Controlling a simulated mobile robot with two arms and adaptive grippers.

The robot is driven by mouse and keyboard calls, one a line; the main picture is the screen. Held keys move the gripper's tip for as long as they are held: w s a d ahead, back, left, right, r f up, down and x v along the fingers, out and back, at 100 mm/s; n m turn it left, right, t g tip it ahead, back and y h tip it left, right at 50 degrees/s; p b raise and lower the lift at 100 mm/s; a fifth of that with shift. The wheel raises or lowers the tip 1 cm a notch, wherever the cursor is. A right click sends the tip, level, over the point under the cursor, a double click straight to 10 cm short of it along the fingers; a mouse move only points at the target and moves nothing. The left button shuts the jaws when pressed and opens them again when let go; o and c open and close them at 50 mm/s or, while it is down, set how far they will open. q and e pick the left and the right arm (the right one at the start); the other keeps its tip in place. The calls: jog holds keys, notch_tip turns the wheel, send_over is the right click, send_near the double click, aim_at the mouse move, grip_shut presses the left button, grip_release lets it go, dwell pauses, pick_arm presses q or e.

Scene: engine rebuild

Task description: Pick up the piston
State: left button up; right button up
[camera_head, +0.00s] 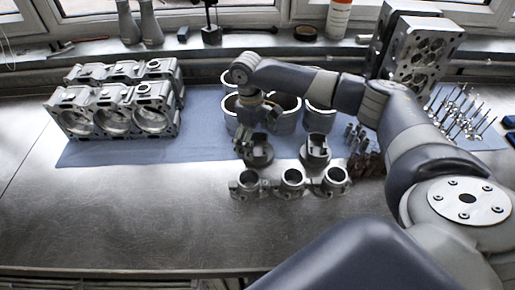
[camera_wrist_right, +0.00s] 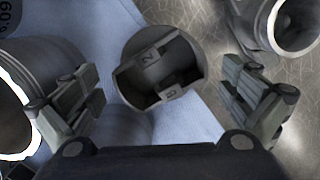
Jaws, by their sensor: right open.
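A grey metal piston (camera_head: 259,155) stands on the blue mat, below my right gripper (camera_head: 256,132). A second similar piston (camera_head: 316,152) stands to its right. In the right wrist view, a piston (camera_wrist_right: 160,68) lies between the two spread fingers of my right gripper (camera_wrist_right: 160,100), apart from both. Its open, hollow side with a cross-piece and number markings faces the camera. My right gripper is open and empty. The gripper and wrist partly cover the piston in the head view. My left gripper is not in view.
Three ring-like metal parts (camera_head: 291,181) stand in front of the pistons. Large cylinder sleeves (camera_head: 285,117) stand close behind. Engine blocks (camera_head: 118,108) are at left, cylinder heads (camera_head: 418,52) and upright valves (camera_head: 460,112) at right. The metal bench front (camera_head: 150,225) is clear.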

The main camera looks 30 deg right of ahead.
jog(key=shift+s+d+f, duration=0.1)
jog(key=shift+s+f, duration=0.05)
jog(key=shift+f, duration=0.85)
jog(key=c, duration=1.4)
